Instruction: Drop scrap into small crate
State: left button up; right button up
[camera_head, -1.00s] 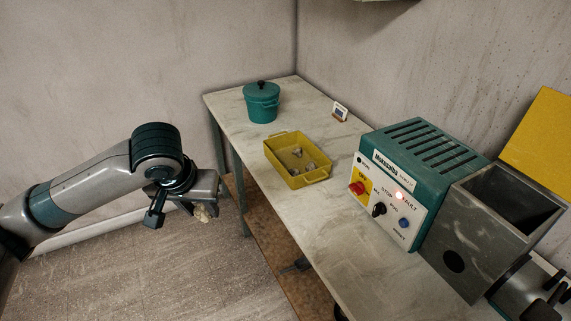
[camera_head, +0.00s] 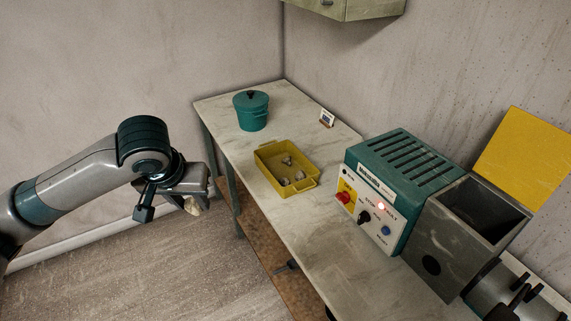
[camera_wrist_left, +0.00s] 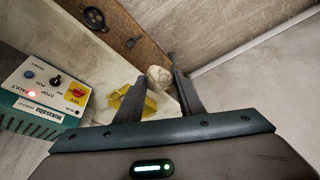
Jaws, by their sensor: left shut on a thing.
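My left gripper (camera_head: 192,204) is to the left of the table, beyond its edge and apart from the crate. It is shut on a pale, lumpy piece of scrap (camera_head: 193,206). In the left wrist view the scrap (camera_wrist_left: 159,76) sits between the two fingers (camera_wrist_left: 166,84). The small yellow crate (camera_head: 268,176) stands on the table with several greyish scraps (camera_head: 287,161) inside. Part of the crate (camera_wrist_left: 117,101) shows in the left wrist view, partly hidden by a finger.
A teal lidded pot (camera_head: 251,112) stands behind the crate on the pale table (camera_head: 215,108). A small display (camera_head: 327,118) stands near the wall. A teal machine (camera_head: 392,185) with a metal hopper (camera_head: 455,240) fills the right side. A cabinet (camera_head: 350,8) hangs above.

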aim_at(280, 174)
jog(key=i+j+z, duration=0.25)
jog(key=z, duration=0.25)
jog(key=i+j+z, duration=0.5)
jog(key=k+l, duration=0.05)
jog(key=l, duration=0.05)
